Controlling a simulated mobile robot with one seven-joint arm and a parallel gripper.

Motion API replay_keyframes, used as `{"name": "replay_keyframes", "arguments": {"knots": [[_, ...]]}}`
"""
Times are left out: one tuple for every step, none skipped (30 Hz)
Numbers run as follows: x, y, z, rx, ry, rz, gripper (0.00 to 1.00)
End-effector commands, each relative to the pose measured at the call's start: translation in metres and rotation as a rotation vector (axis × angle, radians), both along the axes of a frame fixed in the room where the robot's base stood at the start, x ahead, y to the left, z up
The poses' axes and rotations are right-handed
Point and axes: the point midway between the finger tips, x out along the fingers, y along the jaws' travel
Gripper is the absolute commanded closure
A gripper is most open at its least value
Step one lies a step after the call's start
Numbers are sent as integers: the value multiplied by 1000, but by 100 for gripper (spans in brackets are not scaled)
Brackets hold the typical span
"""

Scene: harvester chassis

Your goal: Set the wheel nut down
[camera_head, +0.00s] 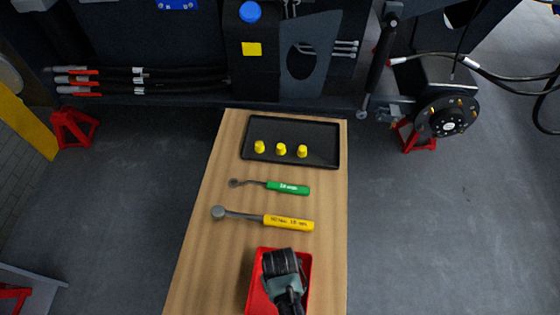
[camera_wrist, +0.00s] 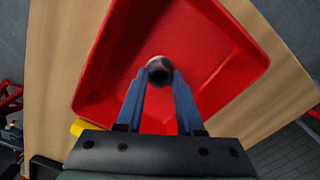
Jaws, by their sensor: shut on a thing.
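The wheel nut (camera_wrist: 159,71) is a small, dark metal ring with a hole, held between the tips of my gripper (camera_wrist: 160,82). In the wrist view the blue fingers are shut on it, over the inside of the red tray (camera_wrist: 206,23). How high the nut is above the tray floor I cannot tell. In the head view my gripper (camera_head: 285,270) is over the red tray (camera_head: 256,285) at the near end of the wooden table; its body hides the nut and much of the tray.
A black tray (camera_head: 325,155) with three yellow caps (camera_head: 281,149) lies at the table's far end. A green-handled wrench (camera_head: 288,188) and a yellow-handled wrench (camera_head: 288,222) lie between the trays. A wheel hub (camera_head: 447,117) is at the right. The wooden table (camera_head: 210,240) is bare on its left side.

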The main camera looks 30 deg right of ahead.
Motion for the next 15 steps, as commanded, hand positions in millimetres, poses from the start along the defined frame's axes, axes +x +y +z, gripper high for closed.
{"name": "replay_keyframes", "arguments": {"knots": [[0,0,-2,0,0,0,100],[0,0,-3,0,0,0,100],[0,0,-4,0,1,0,62],[0,0,-3,0,1,0,56],[0,0,-3,0,1,0,51],[0,0,-3,0,1,0,44],[0,0,-3,0,1,0,38],[0,0,-3,0,1,0,34],[0,0,-3,0,1,0,34],[0,0,-3,0,1,0,34],[0,0,-3,0,1,0,34],[0,0,-3,0,1,0,34],[0,0,-3,0,1,0,34],[0,0,-3,0,1,0,34],[0,0,-3,0,1,0,34]]}}
